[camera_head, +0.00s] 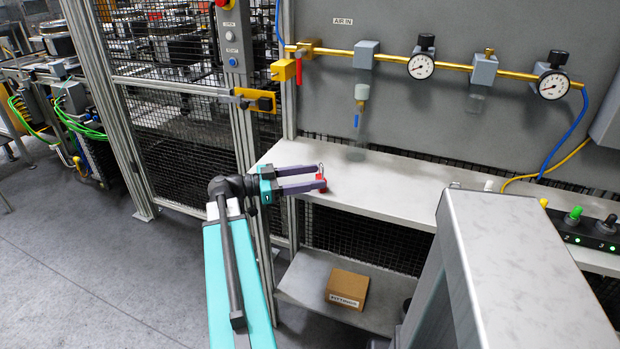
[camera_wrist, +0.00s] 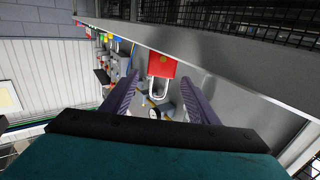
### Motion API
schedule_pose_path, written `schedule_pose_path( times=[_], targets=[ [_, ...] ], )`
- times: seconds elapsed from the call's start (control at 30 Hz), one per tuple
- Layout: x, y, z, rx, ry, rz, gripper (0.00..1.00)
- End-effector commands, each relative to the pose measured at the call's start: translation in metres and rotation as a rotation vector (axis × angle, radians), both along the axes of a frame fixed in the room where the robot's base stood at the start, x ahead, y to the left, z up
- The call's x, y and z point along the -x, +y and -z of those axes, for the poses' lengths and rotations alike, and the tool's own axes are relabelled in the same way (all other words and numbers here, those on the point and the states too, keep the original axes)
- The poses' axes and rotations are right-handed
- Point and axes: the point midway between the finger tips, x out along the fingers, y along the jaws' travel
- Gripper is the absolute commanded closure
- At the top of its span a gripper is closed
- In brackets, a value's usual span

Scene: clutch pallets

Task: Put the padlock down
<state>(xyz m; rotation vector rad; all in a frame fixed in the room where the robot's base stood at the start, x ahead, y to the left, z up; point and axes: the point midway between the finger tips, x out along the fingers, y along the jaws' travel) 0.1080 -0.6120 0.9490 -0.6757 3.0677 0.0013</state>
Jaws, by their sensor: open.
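The padlock (camera_head: 321,184) has a red body and a pale metal shackle. In the head view it is at the tips of my gripper (camera_head: 322,179), by the left end of the grey shelf (camera_head: 385,188). In the wrist view the red padlock (camera_wrist: 162,66) shows beyond and between the fingertips of my gripper (camera_wrist: 168,90), with its shackle toward me. The two purple fingers stand apart, with a gap around the shackle. I cannot tell whether the padlock's underside touches the shelf.
A cardboard box (camera_head: 347,287) sits on the lower shelf (camera_head: 301,280). Gauges on a yellow pipe (camera_head: 455,66) hang on the wall above. A control box with green and black knobs (camera_head: 590,232) stands at right. The mesh fence (camera_head: 185,135) is left of the shelf. The shelf's middle is clear.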

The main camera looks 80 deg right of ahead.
Motion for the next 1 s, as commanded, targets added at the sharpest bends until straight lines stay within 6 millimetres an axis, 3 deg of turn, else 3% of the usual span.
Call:
schedule_pose_path(
  times=[0.37,1.0],
  targets=[
    [0.000,0.000,-0.005,0.000,0.000,0.000,0.46],
    [-0.079,0.035,-0.002,0.000,0.000,-0.003,0.46]
  ],
)
